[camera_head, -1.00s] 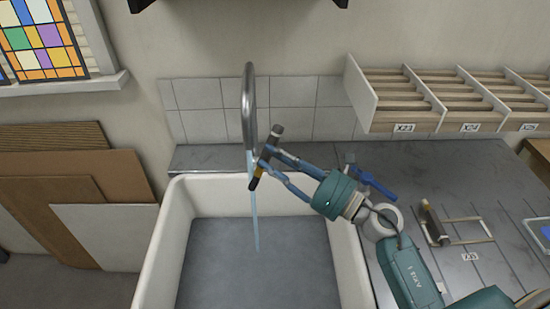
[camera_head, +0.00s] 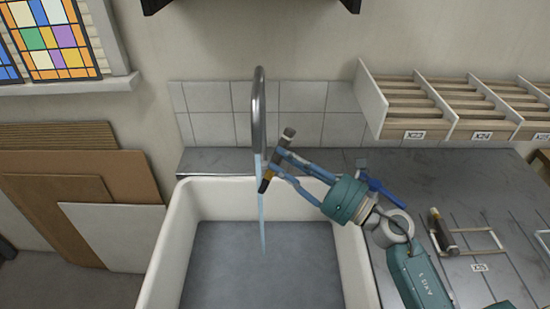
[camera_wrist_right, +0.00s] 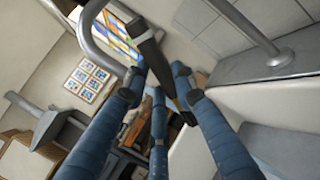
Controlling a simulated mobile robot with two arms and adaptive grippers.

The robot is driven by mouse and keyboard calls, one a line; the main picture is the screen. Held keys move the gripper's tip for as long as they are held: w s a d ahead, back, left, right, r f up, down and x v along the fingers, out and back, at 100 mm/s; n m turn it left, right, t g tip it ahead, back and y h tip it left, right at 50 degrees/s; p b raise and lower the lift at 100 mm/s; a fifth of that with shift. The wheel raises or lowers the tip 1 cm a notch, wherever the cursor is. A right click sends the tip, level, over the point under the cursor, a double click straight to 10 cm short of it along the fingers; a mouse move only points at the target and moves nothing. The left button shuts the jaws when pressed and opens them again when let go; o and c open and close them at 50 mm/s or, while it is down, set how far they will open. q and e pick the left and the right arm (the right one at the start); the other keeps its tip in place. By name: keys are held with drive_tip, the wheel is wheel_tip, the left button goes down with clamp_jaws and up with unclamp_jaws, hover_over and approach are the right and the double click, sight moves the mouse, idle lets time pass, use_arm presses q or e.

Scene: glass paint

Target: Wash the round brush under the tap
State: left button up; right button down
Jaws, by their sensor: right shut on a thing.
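My right gripper (camera_head: 273,161) is shut on the round brush (camera_head: 288,133) over the sink. The brush is tilted, with its grey end up and its orange band and dark tip low and to the left. The tip overlaps the thin blue water stream (camera_head: 262,225) below the curved metal tap (camera_head: 259,100). I cannot tell exactly how deep in the stream it is. In the right wrist view the dark brush (camera_wrist_right: 153,58) lies slantwise between blue fingers, near the tap's pipe (camera_wrist_right: 90,40). My left gripper is not in view.
The white sink (camera_head: 172,235) has an empty grey floor. A grey counter (camera_head: 450,185) on the right holds a blue tool (camera_head: 383,190) and a wooden frame (camera_head: 480,241). A divided wooden rack (camera_head: 375,98) hangs above it. Boards (camera_head: 60,190) lean at the left.

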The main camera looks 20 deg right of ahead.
drive_tip(key=shift+s+a, duration=0.15)
drive_tip(key=shift+a, duration=0.15)
drive_tip(key=shift+d, duration=0.1)
drive_tip(key=shift+w+d, duration=0.25)
drive_tip(key=shift+d, duration=0.25)
drive_tip(key=shift+s+a, duration=0.1)
drive_tip(key=shift+a, duration=0.05)
drive_tip(key=shift+s+a, duration=0.15)
drive_tip(key=shift+a, duration=0.3)
drive_tip(key=s+d+b, duration=0.2)
drive_tip(key=s, duration=0.5)
drive_tip(key=shift+s+d, duration=0.25)
drive_tip(key=shift+d, duration=0.1)
idle(0.4)
